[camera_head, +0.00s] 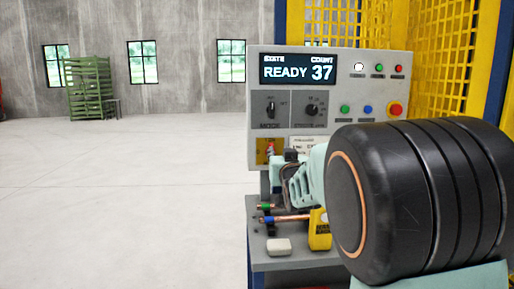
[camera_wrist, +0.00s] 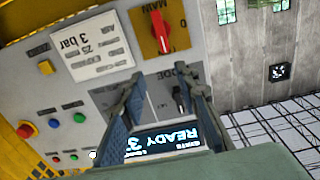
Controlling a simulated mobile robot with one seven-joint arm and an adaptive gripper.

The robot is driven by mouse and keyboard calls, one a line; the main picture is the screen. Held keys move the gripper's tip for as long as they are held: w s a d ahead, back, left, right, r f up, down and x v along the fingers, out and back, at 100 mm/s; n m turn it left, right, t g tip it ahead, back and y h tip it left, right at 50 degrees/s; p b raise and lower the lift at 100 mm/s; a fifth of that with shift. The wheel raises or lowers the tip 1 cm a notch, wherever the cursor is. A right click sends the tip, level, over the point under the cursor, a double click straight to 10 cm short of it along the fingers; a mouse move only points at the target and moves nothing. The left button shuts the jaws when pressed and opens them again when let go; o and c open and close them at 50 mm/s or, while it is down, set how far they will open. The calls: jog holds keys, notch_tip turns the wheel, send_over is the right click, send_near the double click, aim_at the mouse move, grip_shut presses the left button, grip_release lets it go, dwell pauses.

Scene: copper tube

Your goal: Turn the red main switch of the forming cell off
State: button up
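The red main switch (camera_wrist: 165,32) is a red rotary handle on a yellow plate (camera_wrist: 143,32), marked MAIN, on the grey control panel (camera_wrist: 60,25). The wrist view shows the panel upside down. In the head view the yellow plate (camera_head: 262,152) is at the panel's lower left, with the red handle (camera_head: 270,149) partly visible beside my gripper (camera_head: 291,158). My gripper also shows in the wrist view (camera_wrist: 158,80), its two fingers apart with nothing between them. The switch lies beyond the fingertips in that view; I see no contact.
The panel display (camera_head: 297,69) reads READY 37. Two black selector knobs and several coloured buttons sit on the panel. Below is a grey shelf (camera_head: 290,262) with a copper tube (camera_head: 290,218) and a yellow device (camera_head: 320,232). Yellow mesh fencing (camera_head: 440,55) stands behind. Open floor lies left.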

aim_at(272, 145)
jog(key=w, duration=0.7)
jog(key=w+a+f+p, duration=0.1)
jog(key=w, duration=0.3)
jog(key=shift+w, duration=0.2)
jog(key=shift+f, duration=0.1)
grip_shut()
